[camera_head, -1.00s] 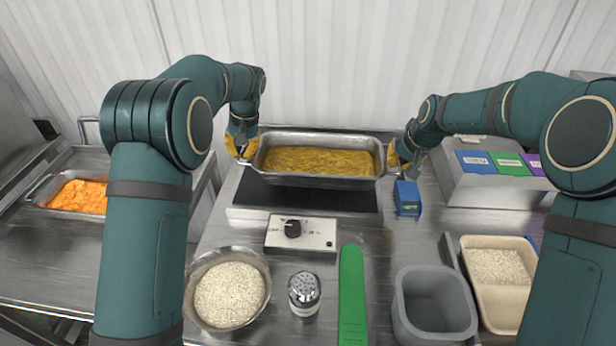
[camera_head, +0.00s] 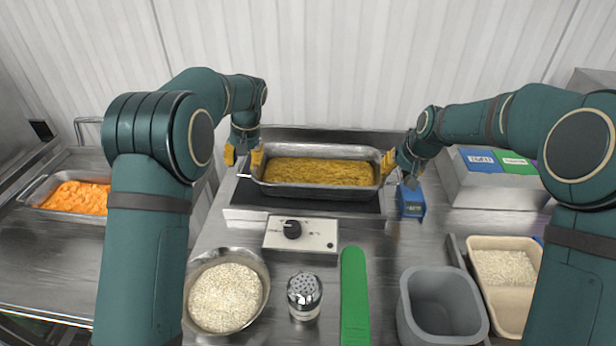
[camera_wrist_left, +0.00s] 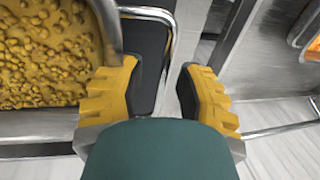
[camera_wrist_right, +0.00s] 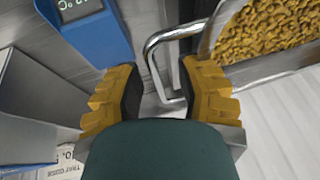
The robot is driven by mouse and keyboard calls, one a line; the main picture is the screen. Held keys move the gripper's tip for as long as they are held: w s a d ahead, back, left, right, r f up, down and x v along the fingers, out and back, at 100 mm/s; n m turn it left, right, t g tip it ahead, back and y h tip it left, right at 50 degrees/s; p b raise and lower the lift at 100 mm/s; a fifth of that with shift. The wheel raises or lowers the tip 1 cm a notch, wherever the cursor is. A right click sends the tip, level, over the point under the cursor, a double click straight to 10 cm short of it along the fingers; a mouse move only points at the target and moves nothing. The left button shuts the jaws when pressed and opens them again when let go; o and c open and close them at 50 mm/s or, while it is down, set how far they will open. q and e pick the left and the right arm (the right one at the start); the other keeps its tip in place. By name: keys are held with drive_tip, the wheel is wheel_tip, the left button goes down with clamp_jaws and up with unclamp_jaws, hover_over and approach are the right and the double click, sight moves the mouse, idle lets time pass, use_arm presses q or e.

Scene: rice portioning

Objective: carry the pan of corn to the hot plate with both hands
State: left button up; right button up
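The steel pan (camera_head: 318,191) of yellow corn (camera_head: 318,171) sits level on the black hot plate (camera_head: 250,199), with the control box (camera_head: 314,236) in front. My left gripper (camera_head: 243,158) is open at the pan's left end. In the left wrist view the pan's wire handle (camera_wrist_left: 168,45) runs between its spread fingers, apart from them. My right gripper (camera_head: 401,172) is open at the right end. In the right wrist view the other handle (camera_wrist_right: 152,45) lies between its spread fingers. The undersides of the pan and most of the hot plate's top are hidden.
A blue thermometer box (camera_head: 411,202) stands close beside my right gripper. A rice bowl (camera_head: 195,275), shaker (camera_head: 304,296), green utensil (camera_head: 353,300) and grey container (camera_head: 440,305) stand in front. A pan of orange food (camera_head: 40,189) is at left. The corrugated wall is behind.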

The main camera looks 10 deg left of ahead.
use_arm(q)
drive_tip(key=shift+a, duration=0.1)
use_arm(e)
drive_tip(key=shift+d, duration=0.15)
use_arm(q)
drive_tip(key=shift+r, duration=0.25)
use_arm(e)
drive_tip(key=shift+r, duration=0.15)
use_arm(q)
wheel_tip(320, 180, up, 11)
drive_tip(key=d, duration=0.2)
drive_tip(key=shift+d+r, duration=0.2)
use_arm(e)
drive_tip(key=v, duration=1.1)
drive_tip(key=shift+s+r, duration=0.25)
drive_tip(key=shift+r, duration=0.05)
drive_tip(key=shift+d, duration=0.15)
